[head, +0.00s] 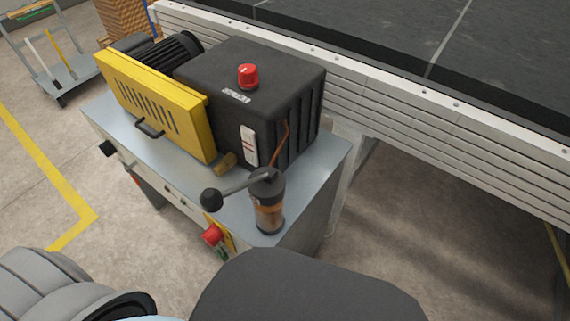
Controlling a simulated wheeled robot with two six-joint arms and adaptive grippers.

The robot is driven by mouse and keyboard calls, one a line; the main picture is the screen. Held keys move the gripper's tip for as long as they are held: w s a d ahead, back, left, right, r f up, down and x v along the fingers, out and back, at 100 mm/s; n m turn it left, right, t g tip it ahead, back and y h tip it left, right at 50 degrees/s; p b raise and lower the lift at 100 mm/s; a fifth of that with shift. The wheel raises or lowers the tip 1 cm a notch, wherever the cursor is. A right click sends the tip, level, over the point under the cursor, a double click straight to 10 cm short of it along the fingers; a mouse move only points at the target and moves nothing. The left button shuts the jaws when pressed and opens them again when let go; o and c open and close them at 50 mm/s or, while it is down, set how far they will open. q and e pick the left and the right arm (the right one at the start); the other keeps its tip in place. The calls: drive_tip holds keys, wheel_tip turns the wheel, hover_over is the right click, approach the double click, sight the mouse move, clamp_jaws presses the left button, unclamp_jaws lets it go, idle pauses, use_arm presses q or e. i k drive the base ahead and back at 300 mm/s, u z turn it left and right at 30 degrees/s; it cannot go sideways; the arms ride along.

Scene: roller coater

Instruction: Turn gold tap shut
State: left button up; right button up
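A small gold-coloured fitting (225,163), seemingly the gold tap, sticks out low at the front of the black gearbox housing (245,95), by the lower corner of the yellow guard (160,108). It is too small to tell whether it is turned open or shut. Neither gripper is in view. Rounded grey and dark parts, seemingly mine, fill the bottom edge.
A clear cylinder with amber contents (268,210) stands at the cabinet's front corner, with a black-knobbed lever (211,199) beside the gold fitting. A red button (212,236) is on the cabinet (310,180). A conveyor (440,125) runs behind. A trolley (58,60) stands far left.

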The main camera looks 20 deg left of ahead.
sight(222, 167)
drive_tip(key=z, duration=0.95)
drive_tip(key=k, duration=0.9)
drive_tip(key=u, duration=1.15)
drive_tip(key=i, duration=0.5)
